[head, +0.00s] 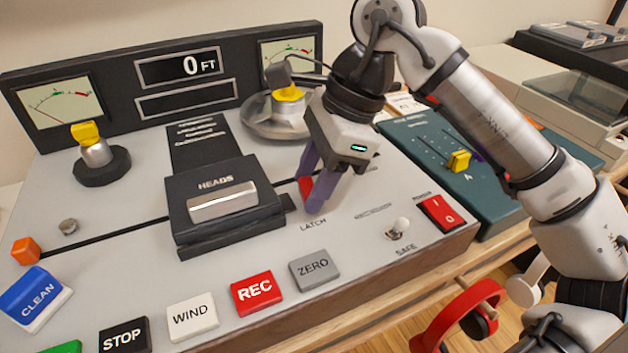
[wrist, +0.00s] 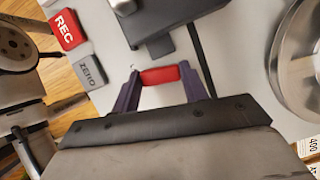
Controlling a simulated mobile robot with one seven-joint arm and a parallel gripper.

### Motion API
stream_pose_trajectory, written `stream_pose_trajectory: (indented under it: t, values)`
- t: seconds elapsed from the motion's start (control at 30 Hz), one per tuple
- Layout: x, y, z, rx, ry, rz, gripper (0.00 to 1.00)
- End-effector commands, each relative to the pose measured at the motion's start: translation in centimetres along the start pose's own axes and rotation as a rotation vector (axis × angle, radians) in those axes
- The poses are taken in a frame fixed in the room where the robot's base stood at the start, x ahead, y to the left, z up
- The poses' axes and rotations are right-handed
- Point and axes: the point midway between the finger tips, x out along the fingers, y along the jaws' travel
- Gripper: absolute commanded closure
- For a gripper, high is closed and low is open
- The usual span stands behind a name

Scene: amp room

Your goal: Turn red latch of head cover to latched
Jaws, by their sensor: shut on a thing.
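The red latch (head: 305,189) is a small red bar beside the right side of the black head cover (head: 223,197), above the printed word LATCH. The head cover is marked HEADS and has a silver bar on its front; a corner of it shows in the wrist view (wrist: 158,22). My gripper (head: 312,195) is over the latch with its purple fingers pointing down. In the wrist view the red latch (wrist: 160,75) lies crosswise between the two fingertips, which are shut on its ends. The fingers partly hide the latch in the head view.
A metal reel hub with a yellow top (head: 287,105) stands behind my gripper. To the right are a silver toggle switch (head: 398,228) and a red power switch (head: 440,213). Large buttons, including REC (head: 256,291) and ZERO (head: 315,268), line the front edge.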

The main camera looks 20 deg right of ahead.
Motion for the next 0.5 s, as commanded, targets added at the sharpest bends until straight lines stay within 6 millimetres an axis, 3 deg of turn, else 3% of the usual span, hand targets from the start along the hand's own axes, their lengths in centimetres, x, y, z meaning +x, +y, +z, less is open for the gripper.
stream_pose_trajectory:
  t: [0.5]
  values:
    - [0.47,0.16,0.47,0.445,0.002,-0.188,0.79]
